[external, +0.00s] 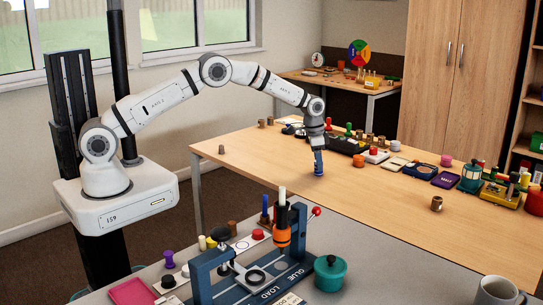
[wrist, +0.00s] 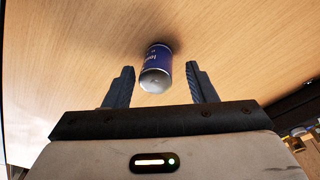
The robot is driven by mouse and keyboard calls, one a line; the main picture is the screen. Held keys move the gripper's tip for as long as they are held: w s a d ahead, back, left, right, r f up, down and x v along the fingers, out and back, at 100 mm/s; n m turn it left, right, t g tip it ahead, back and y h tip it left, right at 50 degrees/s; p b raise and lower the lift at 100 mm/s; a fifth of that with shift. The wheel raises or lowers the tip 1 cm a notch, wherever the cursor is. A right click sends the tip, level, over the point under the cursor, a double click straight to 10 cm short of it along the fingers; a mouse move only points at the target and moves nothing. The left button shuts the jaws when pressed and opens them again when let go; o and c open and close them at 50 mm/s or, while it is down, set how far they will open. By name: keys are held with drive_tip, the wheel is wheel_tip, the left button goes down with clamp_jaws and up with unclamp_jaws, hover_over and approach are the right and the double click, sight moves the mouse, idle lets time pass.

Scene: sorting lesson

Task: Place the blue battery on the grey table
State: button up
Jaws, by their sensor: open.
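The blue battery, with a silver end and pale lettering, is on the wooden table; in the wrist view the battery (wrist: 158,58) shows between my fingers, its silver end toward the camera. In the external view the battery (external: 319,167) shows as a small blue shape just below my fingers. My gripper (wrist: 160,80) is open, one finger on each side of the battery with gaps visible on both sides. In the external view my gripper (external: 317,147) points down over the wooden table. The grey table (external: 405,260) is in the foreground of the external view.
The wooden table (external: 270,165) is clear around the battery, with several items along its far side. The grey table holds a blue press fixture (external: 235,285), a teal pot (external: 330,272), a mug (external: 498,291) and small parts at left. Its middle right is bare.

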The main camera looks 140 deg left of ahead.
wheel_tip(320, 180, up, 6)
drive_tip(key=shift+s+d+r, duration=0.1)
drive_tip(key=shift+d+r, duration=0.05)
drive_tip(key=shift+r, duration=0.05)
